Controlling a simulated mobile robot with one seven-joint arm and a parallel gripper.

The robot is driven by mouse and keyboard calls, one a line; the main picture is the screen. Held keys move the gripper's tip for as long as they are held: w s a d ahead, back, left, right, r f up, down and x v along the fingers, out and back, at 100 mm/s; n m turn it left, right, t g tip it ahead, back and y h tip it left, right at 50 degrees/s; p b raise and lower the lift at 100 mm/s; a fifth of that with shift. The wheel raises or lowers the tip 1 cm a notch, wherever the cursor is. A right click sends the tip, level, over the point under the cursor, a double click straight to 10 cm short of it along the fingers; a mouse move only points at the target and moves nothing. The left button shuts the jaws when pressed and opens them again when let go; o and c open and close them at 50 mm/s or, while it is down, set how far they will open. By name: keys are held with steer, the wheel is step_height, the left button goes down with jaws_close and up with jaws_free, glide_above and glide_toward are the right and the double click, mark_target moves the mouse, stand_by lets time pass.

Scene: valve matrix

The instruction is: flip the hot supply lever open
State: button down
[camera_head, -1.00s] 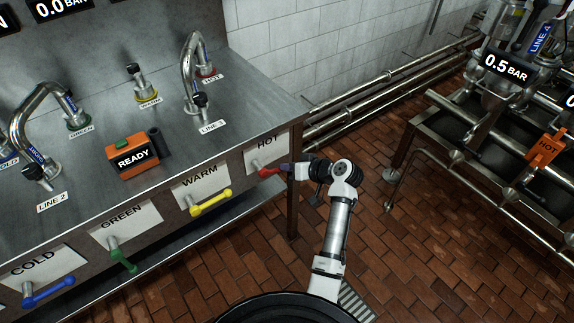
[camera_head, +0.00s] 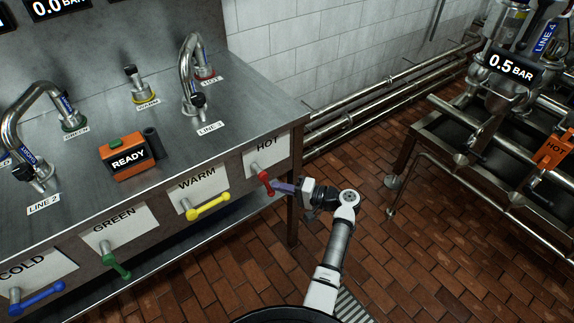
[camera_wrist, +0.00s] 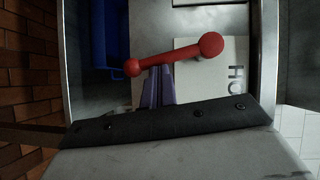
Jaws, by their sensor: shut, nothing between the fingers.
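The red lever (camera_head: 266,182) is on the front panel under the HOT label (camera_head: 267,144). It slants down to the right from its pivot. My gripper (camera_head: 283,187) is at the right of the lever, with its purple fingers closed together and their tips against or very close to it. In the wrist view the red lever (camera_wrist: 175,56) runs slantwise across the picture, with a ball at each end. The closed fingers (camera_wrist: 158,85) meet its lower edge near the smaller ball. Nothing is held between them.
Yellow (camera_head: 208,207), green (camera_head: 117,266) and blue (camera_head: 37,298) levers sit further left along the panel. An orange READY device (camera_head: 126,158) and taps stand on the steel counter (camera_head: 185,165). Brick floor (camera_head: 300,265) lies open right of the counter. Pipes (camera_head: 375,110) run along the wall.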

steer(key=shift+s+a+f+m+y, duration=0.4)
steer(key=shift+a+m+y, duration=0.3)
steer(key=shift+m, duration=0.2)
